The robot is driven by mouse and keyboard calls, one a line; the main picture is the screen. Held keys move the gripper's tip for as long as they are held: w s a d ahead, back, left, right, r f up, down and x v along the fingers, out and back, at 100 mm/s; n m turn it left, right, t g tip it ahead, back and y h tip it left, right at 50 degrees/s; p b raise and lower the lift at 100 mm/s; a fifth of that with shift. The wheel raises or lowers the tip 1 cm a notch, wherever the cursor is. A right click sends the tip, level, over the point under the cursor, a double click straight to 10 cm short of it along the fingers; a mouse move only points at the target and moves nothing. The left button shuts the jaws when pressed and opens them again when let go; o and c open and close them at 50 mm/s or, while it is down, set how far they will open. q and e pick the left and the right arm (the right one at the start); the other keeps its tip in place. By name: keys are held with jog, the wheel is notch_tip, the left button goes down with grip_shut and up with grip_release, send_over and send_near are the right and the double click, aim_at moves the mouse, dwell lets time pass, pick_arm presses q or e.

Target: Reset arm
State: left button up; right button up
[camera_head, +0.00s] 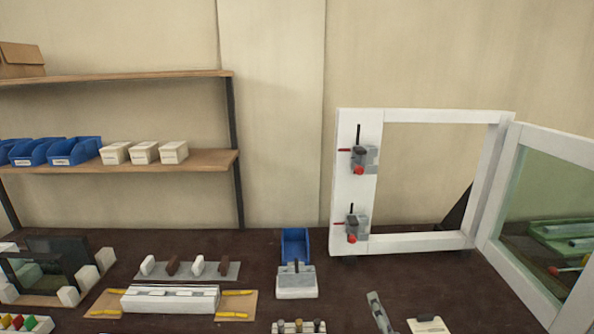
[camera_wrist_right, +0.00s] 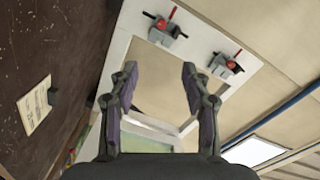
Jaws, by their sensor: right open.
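My right gripper (camera_wrist_right: 160,78) shows in the right wrist view with its two dark fingers spread wide and nothing between them. Beyond the fingers stands the white frame (camera_wrist_right: 118,60) with two grey toggle clamps with red tips, an upper clamp (camera_wrist_right: 226,65) and a lower clamp (camera_wrist_right: 166,31). In the head view the white frame (camera_head: 430,116) stands upright at the right of the bench, with the upper clamp (camera_head: 359,157) and lower clamp (camera_head: 353,225) on its left post. I cannot make out either gripper in the head view.
The dark bench (camera_head: 405,275) holds a blue bin (camera_head: 295,245), a grey-and-white block fixture (camera_head: 296,282), a white profile (camera_head: 170,299) on a wooden board and a card (camera_head: 428,325). A glazed panel (camera_head: 550,190) adjoins the frame at right. Shelves (camera_head: 200,160) stand at left.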

jog(key=s+d+f+n+g, duration=0.1)
jog(key=s+f+n+g, duration=0.35)
jog(key=s, duration=0.35)
jog(key=s+d+f+n+g+h, duration=0.1)
jog(key=s+d+f+n+g, duration=0.1)
jog(key=s+f+n+g, duration=0.45)
jog(key=s+d+f+n+g, duration=0.1)
jog(key=s+f+n+g, duration=0.15)
jog(key=s, duration=0.75)
notch_tip(320, 180, down, 24)
jog(key=s+d+g, duration=0.1)
jog(key=d+g, duration=0.1)
jog(key=d, duration=0.1)
pick_arm(q)
jog(key=shift+w+r+t, duration=0.1)
jog(key=shift+w+t, duration=0.2)
jog(key=shift+w, duration=0.8)
pick_arm(e)
jog(key=s+d+f, duration=0.1)
jog(key=s+f, duration=1.7)
jog(key=s, duration=0.1)
jog(key=shift+s+g, duration=0.3)
jog(key=shift+g, duration=0.15)
